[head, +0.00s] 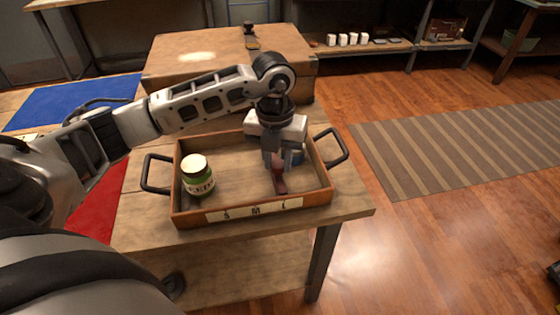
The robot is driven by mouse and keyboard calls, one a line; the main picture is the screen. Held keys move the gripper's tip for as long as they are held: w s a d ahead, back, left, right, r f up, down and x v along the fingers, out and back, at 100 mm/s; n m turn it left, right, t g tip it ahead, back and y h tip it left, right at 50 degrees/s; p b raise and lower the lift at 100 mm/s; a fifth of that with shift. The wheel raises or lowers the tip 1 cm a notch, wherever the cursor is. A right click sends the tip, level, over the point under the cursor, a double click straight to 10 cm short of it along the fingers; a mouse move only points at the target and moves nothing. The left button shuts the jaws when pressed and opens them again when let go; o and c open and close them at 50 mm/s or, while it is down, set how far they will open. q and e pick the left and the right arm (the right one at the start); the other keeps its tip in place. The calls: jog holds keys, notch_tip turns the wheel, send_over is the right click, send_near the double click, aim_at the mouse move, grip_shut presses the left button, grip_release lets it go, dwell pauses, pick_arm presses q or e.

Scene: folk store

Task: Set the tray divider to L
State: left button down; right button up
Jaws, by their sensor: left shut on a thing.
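The wooden tray (244,219) with two black side handles stands on the table. Its front strip (255,208) carries the marks S, M and L from left to right. The dark red-brown divider (280,184) is in the right part of the tray, its near end roughly behind the L mark. My left gripper (274,163) points down into the tray and is shut on the divider, hiding its far part. My right gripper is not in view.
A green jar with a pale lid (198,176) stands in the tray's left part. A blue item (298,156) shows partly behind my left gripper. A large wooden box (190,66) is behind the tray. The table's right edge is close to the tray.

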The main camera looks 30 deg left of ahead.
pick_arm(q)
jog(key=shift+w+r, duration=0.1)
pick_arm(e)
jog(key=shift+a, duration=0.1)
pick_arm(q)
jog(key=c, duration=1.4)
grip_release()
jog(key=shift+o, duration=0.2)
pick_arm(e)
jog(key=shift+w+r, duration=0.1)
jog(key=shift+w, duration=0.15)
pick_arm(q)
notch_tip(320, 180, up, 16)
jog(key=shift+a, duration=0.2)
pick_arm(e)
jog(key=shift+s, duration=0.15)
